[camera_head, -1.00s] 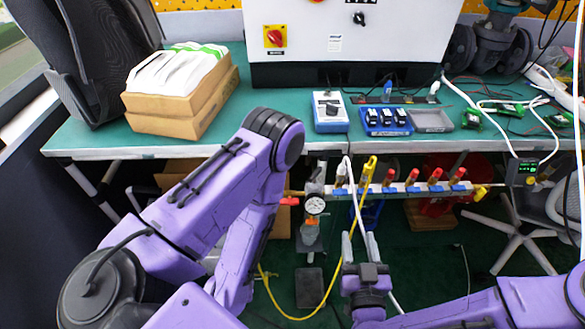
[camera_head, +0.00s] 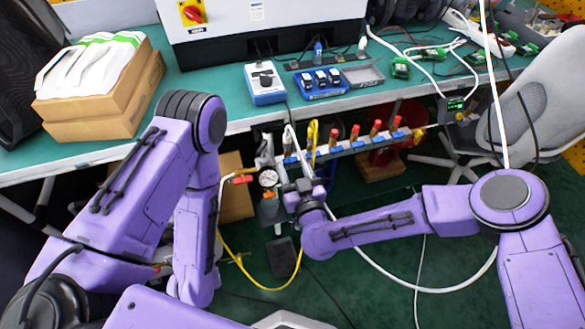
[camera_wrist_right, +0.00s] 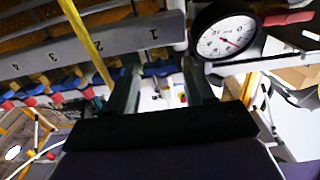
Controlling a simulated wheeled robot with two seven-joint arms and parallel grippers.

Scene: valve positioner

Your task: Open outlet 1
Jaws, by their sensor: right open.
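The grey outlet manifold (camera_head: 345,148) runs below the table's front edge, with red-capped outlets along it. In the right wrist view its face (camera_wrist_right: 90,45) appears upside down with number labels, and label 1 (camera_wrist_right: 153,33) is nearest the gauge. My right gripper (camera_head: 297,172) is at the manifold's left end. The wrist view shows its two fingers apart (camera_wrist_right: 162,78), in front of the outlet 1 section. Part of a blue handle (camera_wrist_right: 158,68) shows between or behind the fingers; contact cannot be told. My left arm hangs at the left, and its gripper is not visible.
A round pressure gauge (camera_head: 268,178) sits just left of the right gripper. A yellow hose (camera_head: 314,140) and a white hose rise at the manifold's left part. The teal table (camera_head: 225,85) overhangs above, with cardboard boxes (camera_head: 110,100) and a blue device (camera_head: 265,82) on it.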

